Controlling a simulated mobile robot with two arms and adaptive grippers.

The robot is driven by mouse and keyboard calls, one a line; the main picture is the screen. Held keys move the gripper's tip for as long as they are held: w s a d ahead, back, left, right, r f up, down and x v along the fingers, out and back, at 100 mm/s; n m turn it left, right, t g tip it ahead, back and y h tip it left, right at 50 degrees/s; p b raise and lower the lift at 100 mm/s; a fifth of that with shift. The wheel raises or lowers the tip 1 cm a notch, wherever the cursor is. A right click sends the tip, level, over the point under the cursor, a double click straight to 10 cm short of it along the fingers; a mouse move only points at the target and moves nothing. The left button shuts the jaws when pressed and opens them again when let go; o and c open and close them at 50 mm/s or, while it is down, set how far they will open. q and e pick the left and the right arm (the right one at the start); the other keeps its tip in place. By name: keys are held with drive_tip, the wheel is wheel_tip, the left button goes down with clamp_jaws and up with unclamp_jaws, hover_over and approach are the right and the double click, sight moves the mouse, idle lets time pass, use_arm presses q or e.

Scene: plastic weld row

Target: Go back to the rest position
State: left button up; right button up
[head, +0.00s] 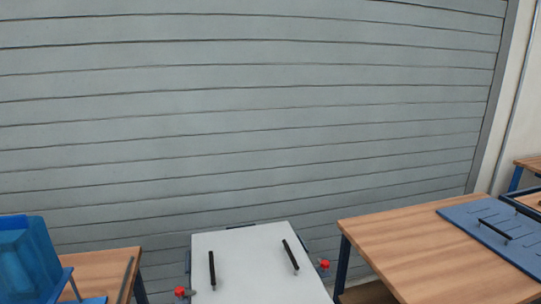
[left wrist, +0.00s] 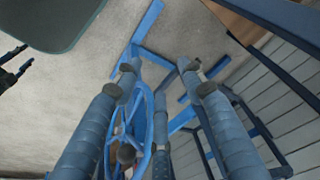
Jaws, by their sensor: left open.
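The head view shows neither gripper. In the left wrist view two thick grey-blue fingers with dark joints rise from the bottom edge. I take them to be my left gripper (left wrist: 159,68). Their tips stand apart, and I see nothing held between them. Past the tips, a blue metal frame (left wrist: 150,22) stands on the grey floor. I cannot tell how far the fingers are from it. I do not make out my right gripper.
In the head view, a pale panel (head: 258,262) with black handles is at bottom centre. A wooden table (head: 425,250) with a blue plate (head: 500,228) is on the right. A blue bin (head: 25,258) sits on another table at left. A grey slatted wall (head: 240,110) stands behind.

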use_arm(q)
drive_tip(key=s+f+g, duration=0.1)
drive_tip(key=s+f, duration=0.2)
drive_tip(key=f, duration=1.9)
drive_tip(key=s+a+f+g, duration=0.1)
drive_tip(key=s+a+f, duration=0.2)
drive_tip(key=s+f, duration=1.3)
drive_tip(key=shift+s, duration=0.55)
drive_tip(key=shift+a, duration=0.1)
